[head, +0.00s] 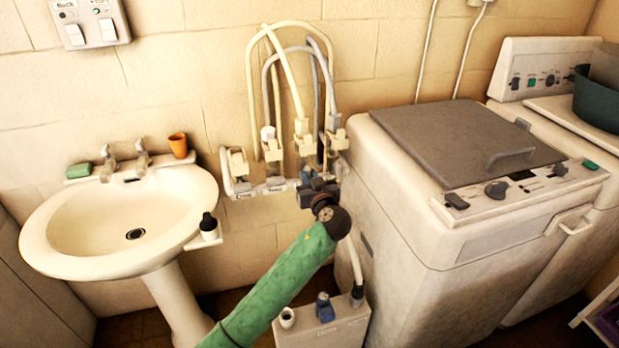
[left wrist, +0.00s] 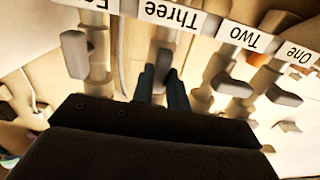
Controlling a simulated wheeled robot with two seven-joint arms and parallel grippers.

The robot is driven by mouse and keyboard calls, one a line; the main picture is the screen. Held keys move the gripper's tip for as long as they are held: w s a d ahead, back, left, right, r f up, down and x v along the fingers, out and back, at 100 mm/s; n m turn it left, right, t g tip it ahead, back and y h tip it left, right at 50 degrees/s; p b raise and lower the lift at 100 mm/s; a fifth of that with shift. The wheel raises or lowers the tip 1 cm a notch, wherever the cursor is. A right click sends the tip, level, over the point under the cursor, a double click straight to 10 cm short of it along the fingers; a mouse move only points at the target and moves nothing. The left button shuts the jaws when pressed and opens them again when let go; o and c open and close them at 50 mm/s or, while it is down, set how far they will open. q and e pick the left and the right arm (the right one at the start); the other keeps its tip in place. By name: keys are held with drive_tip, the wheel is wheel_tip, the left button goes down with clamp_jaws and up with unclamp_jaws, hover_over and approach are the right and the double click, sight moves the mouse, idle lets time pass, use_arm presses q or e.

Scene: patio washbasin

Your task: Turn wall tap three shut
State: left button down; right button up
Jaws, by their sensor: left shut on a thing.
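A row of wall taps on pale pipes is left of the washing machine. In the left wrist view the labels are upside down, and the one reading Three (left wrist: 172,14) is above my left gripper (left wrist: 163,88). Its two dark fingers are shut on the grey lever of wall tap three (left wrist: 164,60), which is partly hidden between them. The lever of tap two (left wrist: 232,86) and the lever of tap four (left wrist: 74,53) stand on either side, apart from the fingers. In the head view my left gripper (head: 318,188) covers the tap three area. My right gripper is not in view.
The washing machine (head: 400,230) stands close right of the taps. Hoses (head: 249,80) loop above them. A pale box (head: 345,330) with fittings is below my arm.

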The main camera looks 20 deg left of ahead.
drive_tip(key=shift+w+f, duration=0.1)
use_arm(q)
drive_tip(key=shift+f+m+b, duration=0.15)
drive_tip(key=shift+m+b, duration=0.3)
drive_tip(key=shift+m, duration=1.65)
drive_tip(key=shift+d+m, duration=0.1)
drive_tip(key=shift+m, duration=0.8)
drive_tip(key=shift+m+p, duration=0.5)
drive_tip(key=shift+m, duration=0.2)
drive_tip(key=shift+w+m, duration=0.1)
drive_tip(key=shift+m, duration=0.6)
drive_tip(key=m+p, duration=0.3)
drive_tip(key=m, duration=0.2)
drive_tip(key=shift+d+p, duration=0.1)
drive_tip(key=shift+p, duration=0.2)
drive_tip(key=m+p, duration=0.2)
drive_tip(key=m, duration=0.2)
drive_tip(key=shift+f, duration=0.15)
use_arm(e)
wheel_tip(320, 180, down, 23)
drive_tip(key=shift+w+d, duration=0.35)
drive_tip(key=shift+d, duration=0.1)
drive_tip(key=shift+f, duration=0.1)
